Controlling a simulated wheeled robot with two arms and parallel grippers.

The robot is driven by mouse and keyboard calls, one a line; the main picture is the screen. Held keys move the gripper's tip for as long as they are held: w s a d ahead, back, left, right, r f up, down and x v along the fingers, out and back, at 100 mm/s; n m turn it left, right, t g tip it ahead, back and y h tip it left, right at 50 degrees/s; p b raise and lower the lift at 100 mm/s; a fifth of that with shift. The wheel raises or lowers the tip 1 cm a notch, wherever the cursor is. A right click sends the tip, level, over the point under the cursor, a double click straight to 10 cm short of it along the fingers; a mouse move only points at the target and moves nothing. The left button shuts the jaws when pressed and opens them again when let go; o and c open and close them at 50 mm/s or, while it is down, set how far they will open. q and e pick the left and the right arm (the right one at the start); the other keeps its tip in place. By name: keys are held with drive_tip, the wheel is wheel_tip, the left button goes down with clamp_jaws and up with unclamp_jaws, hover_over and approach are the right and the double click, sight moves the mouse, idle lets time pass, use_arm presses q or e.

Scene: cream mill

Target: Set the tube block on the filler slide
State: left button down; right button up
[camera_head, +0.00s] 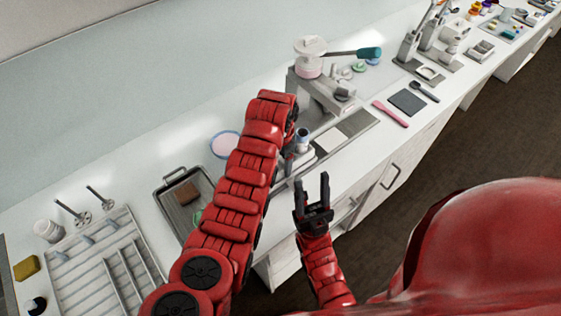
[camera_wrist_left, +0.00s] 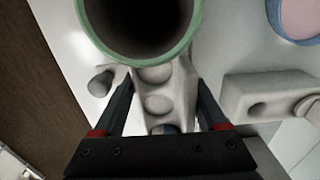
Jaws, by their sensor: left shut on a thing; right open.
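My left gripper (camera_head: 289,153) is at the front of the bench, below the filler (camera_head: 310,72). In the left wrist view its fingers (camera_wrist_left: 162,92) straddle the pale tube block (camera_wrist_left: 158,76), which has round holes in its top, and are shut on it. A wide green-rimmed tube or cup (camera_wrist_left: 188,42) covers the block's far end; I cannot tell if it stands in the block. In the head view the block (camera_head: 300,162) is partly hidden by my left arm. I cannot clearly make out the filler slide. My right gripper (camera_head: 313,200) is open and empty, in front of the bench edge.
The filler's teal handle (camera_head: 368,53) sticks out to the right. A flat grey plate (camera_head: 333,138) lies right of my left gripper. A pink spatula (camera_head: 390,114) and dark mat (camera_head: 407,102) lie farther right. A metal tray (camera_head: 165,210) and rack (camera_head: 75,270) are on the left.

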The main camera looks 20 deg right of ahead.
use_arm(q)
drive_tip(key=shift+d+r, duration=0.1)
idle(0.7)
drive_tip(key=shift+b, duration=0.45)
drive_tip(key=shift+f, duration=0.25)
unclamp_jaws()
drive_tip(key=shift+r+p, duration=0.45)
drive_tip(key=shift+r, duration=2.6)
